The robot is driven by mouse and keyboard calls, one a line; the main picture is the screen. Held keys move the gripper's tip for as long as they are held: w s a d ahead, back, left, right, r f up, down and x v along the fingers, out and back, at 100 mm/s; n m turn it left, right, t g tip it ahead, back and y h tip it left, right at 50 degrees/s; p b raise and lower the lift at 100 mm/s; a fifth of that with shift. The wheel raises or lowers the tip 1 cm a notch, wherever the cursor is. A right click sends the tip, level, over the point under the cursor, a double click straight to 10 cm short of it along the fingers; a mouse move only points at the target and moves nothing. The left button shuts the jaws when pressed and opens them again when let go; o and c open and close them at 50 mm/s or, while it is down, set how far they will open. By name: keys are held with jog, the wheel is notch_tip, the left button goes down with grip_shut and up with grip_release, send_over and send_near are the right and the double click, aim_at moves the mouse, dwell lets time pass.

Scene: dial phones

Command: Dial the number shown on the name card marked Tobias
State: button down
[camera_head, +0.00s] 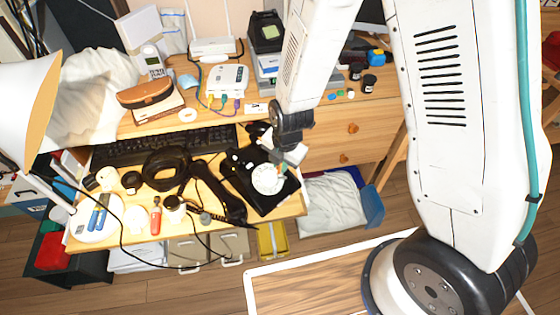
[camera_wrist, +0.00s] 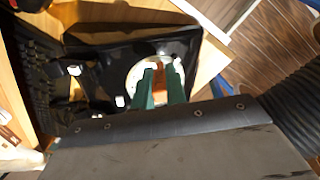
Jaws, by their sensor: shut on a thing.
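A black dial phone (camera_head: 240,184) with a round white dial (camera_head: 268,179) stands at the right front of the desk. Its body (camera_wrist: 112,62) and pale dial (camera_wrist: 134,78) also show in the wrist view. My gripper (camera_head: 281,163) is over the dial; in the wrist view its green fingers (camera_wrist: 160,82) are shut on a small orange-brown piece (camera_wrist: 160,84). I cannot tell whether this piece touches the dial. A black handset (camera_head: 222,198) lies left of the phone. A small white card (camera_head: 256,108) lies behind the phone; its writing is too small to read.
A keyboard (camera_head: 165,145), black headphones (camera_head: 165,168) and a white lamp (camera_head: 25,110) are left of the phone. A white router (camera_head: 227,82) with cables stands behind. The desk's right edge is close to the phone.

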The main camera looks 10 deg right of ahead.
jog(key=shift+s+d+f, duration=0.1)
jog(key=shift+s+f, duration=0.05)
jog(key=shift+s, duration=0.2)
jog(key=shift+s+d+r, duration=0.1)
jog(key=shift+s+r, duration=0.05)
jog(key=shift+r, duration=0.3)
jog(key=shift+s+d+r, duration=0.1)
jog(key=shift+r, duration=0.3)
jog(key=shift+w+a+r, duration=0.55)
jog(key=shift+w+a, duration=0.05)
jog(key=shift+a, duration=0.2)
jog(key=shift+w+a+r, duration=0.5)
jog(key=shift+w+a, duration=0.1)
jog(key=shift+a, duration=0.2)
jog(key=shift+f, duration=0.1)
jog(key=shift+w+a+f, duration=0.1)
jog(key=shift+w+f, duration=0.1)
jog(key=shift+f, duration=0.3)
jog(key=shift+w+a+f, duration=0.1)
jog(key=shift+w+f, duration=0.1)
jog(key=shift+f, duration=0.2)
